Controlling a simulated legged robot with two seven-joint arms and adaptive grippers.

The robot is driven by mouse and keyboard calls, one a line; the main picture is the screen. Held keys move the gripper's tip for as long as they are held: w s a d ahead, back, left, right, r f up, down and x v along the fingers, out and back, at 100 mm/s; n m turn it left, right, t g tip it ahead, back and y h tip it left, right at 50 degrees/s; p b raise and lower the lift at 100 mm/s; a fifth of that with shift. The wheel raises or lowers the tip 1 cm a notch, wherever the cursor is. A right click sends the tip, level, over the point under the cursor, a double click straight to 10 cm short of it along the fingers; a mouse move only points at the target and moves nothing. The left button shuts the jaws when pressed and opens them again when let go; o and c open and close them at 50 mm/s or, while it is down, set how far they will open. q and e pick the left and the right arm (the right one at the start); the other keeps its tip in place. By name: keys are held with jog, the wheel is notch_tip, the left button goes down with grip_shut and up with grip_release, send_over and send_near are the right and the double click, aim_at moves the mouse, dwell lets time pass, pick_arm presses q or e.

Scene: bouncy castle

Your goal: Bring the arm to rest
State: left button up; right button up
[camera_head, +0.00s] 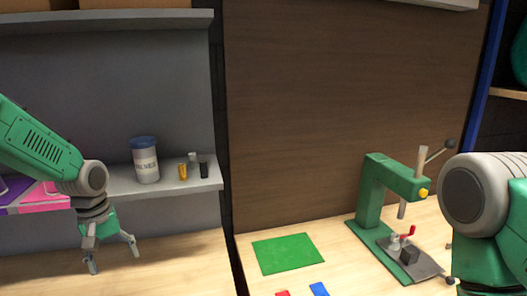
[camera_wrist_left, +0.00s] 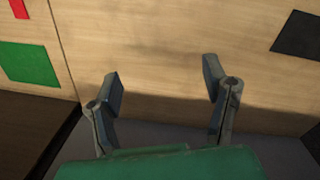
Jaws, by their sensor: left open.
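My left gripper (camera_head: 113,256) hangs at the left of the head view with its fingers spread and nothing between them. It is over the pale wooden bench top (camera_head: 185,262), in front of the grey shelf. In the left wrist view the same gripper (camera_wrist_left: 163,95) is open and empty, with bare wood beyond its fingertips. My right arm (camera_head: 490,215) comes in at the right edge of the head view. Its gripper is not visible.
A green press (camera_head: 373,200) stands on the right bench beside a green mat (camera_head: 287,253). Red (camera_head: 282,293) and blue (camera_head: 319,289) pieces lie at the front. A white jar (camera_head: 146,163) and small bottles (camera_head: 183,172) stand on the shelf (camera_head: 205,187). A gap separates the benches.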

pick_arm(q)
jog(key=s+d+f+m, duration=0.1)
jog(key=s+d+f, duration=0.1)
jog(key=s+f, duration=0.2)
jog(key=s+d+f+m, duration=0.1)
jog(key=s+d+f, duration=0.1)
jog(key=s+f, duration=0.2)
jog(key=s+d+f+m, duration=0.1)
jog(key=s+f, duration=0.3)
jog(key=f, duration=0.4)
jog(key=shift+s+d+f, duration=0.15)
jog(key=shift+s+d, duration=0.05)
jog(key=shift+d, duration=0.2)
jog(key=s+f+m, duration=0.2)
jog(key=s+f, duration=0.1)
jog(key=s, duration=0.9)
jog(key=s+f+m, duration=0.2)
jog(key=s+f, duration=0.2)
jog(key=s, duration=0.7)
notch_tip(320, 180, down, 16)
jog(key=w+d+m+b, duration=0.1)
jog(key=w+d+b, duration=0.1)
jog(key=b, duration=1.6)
jog(key=shift+w+f+y, duration=0.15)
jog(key=shift+w+y, duration=0.25)
pick_arm(e)
notch_tip(320, 180, down, 18)
jog(key=shift+a, duration=0.15)
